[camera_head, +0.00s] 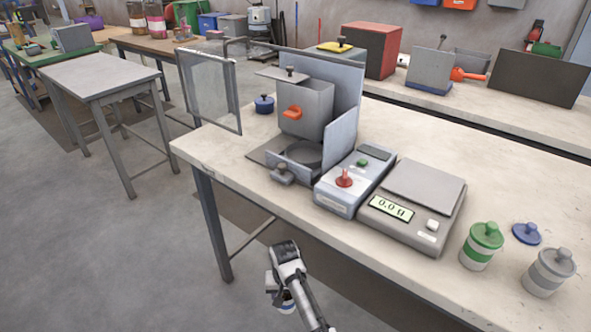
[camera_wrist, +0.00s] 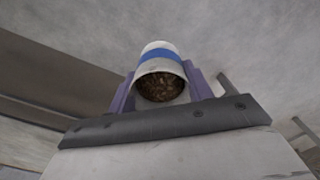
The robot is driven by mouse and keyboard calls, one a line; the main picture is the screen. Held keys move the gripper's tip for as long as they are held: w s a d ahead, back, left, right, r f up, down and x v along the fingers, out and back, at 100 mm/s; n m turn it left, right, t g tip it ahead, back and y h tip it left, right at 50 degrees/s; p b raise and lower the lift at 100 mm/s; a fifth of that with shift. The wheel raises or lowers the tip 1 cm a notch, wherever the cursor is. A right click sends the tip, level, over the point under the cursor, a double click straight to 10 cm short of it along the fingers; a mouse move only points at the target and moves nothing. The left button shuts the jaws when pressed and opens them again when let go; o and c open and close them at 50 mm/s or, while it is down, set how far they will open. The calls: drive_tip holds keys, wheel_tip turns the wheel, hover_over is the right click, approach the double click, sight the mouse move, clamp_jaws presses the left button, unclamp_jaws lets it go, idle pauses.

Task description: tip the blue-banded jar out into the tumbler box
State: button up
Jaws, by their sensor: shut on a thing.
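The blue-banded jar (camera_wrist: 157,55) is between the purple fingers of my gripper (camera_wrist: 160,84) in the wrist view. It is open, with brown pellets inside its mouth. In the head view, my gripper (camera_head: 279,292) is low in front of the table's near edge, and a little of the jar (camera_head: 287,305) shows beside it. A grey box (camera_head: 306,107) with an orange handle, which seems to be the tumbler box, stands on the table beyond my gripper.
A clear guard panel (camera_head: 210,88) stands open left of the grey box. A control box with a red knob (camera_head: 344,184) and a scale reading 0.0 (camera_head: 417,205) stand to its right. A green-banded jar (camera_head: 481,246), loose blue lid (camera_head: 527,233) and grey jar (camera_head: 549,272) are further right.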

drive_tip(key=s+d+f, duration=0.2)
drive_tip(key=s+f, duration=0.1)
drive_tip(key=s, duration=0.2)
drive_tip(key=shift+d+f, duration=0.3)
drive_tip(key=shift+d, duration=0.05)
drive_tip(key=shift+w+a, duration=0.1)
drive_tip(key=shift+w, duration=0.05)
